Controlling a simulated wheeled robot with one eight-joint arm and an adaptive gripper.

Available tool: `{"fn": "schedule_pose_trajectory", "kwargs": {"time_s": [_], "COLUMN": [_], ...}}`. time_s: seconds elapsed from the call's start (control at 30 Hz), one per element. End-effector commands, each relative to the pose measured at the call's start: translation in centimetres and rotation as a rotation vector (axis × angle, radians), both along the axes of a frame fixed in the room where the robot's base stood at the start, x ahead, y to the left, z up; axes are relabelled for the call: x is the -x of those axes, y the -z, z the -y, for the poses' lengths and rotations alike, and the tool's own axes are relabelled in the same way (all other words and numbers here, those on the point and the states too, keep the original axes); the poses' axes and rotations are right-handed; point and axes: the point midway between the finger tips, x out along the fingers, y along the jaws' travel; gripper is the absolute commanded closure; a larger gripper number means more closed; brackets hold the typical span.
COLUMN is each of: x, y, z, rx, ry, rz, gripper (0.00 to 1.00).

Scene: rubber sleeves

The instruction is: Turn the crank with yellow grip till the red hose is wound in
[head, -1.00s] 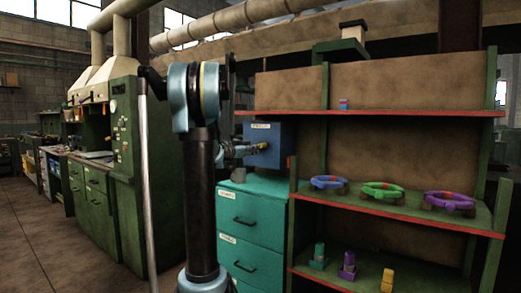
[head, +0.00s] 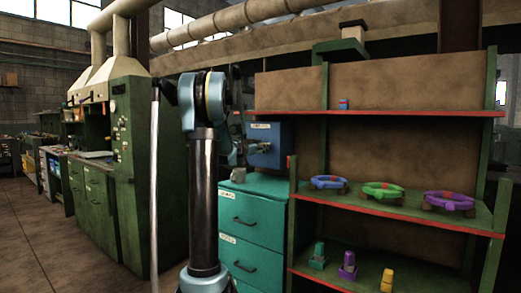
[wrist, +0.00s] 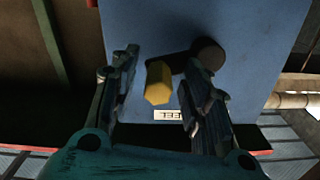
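In the wrist view, a blue box (wrist: 150,25) fills the upper middle and carries a dark crank arm (wrist: 178,60) on a round dark hub (wrist: 208,53). The yellow grip (wrist: 158,84) sticks out from the crank's left end. My gripper (wrist: 162,78) is open, with one finger on each side of the yellow grip and gaps showing. In the head view, the blue box (head: 284,145) stands on a teal drawer cabinet, with my gripper (head: 258,147) in front of its left part. The yellow grip is not clearly visible there. I see no red hose in either view.
A green machine cabinet (head: 135,170) stands left of my arm.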

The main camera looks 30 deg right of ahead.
Motion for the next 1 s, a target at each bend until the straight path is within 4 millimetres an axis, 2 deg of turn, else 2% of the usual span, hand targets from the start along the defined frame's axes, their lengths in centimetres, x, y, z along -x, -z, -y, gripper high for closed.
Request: {"fn": "schedule_pose_trajectory", "kwargs": {"time_s": [0.03, 0.17, 0.2, 0.77, 1.0], "x": [0.0, 0.0, 0.0, 0.2, 0.9], "y": [0.0, 0.0, 0.0, 0.1, 0.2], "z": [0.0, 0.0, 0.0, 0.3, 1.4], "rx": [0.0, 0.0, 0.0, -0.004, -0.013], "ry": [0.0, 0.0, -0.001, 0.003, 0.016], "rz": [0.0, 0.0, 0.0, 0.008, 0.03], "gripper": [0.68, 0.98, 1.0, 1.0, 1.0]}}
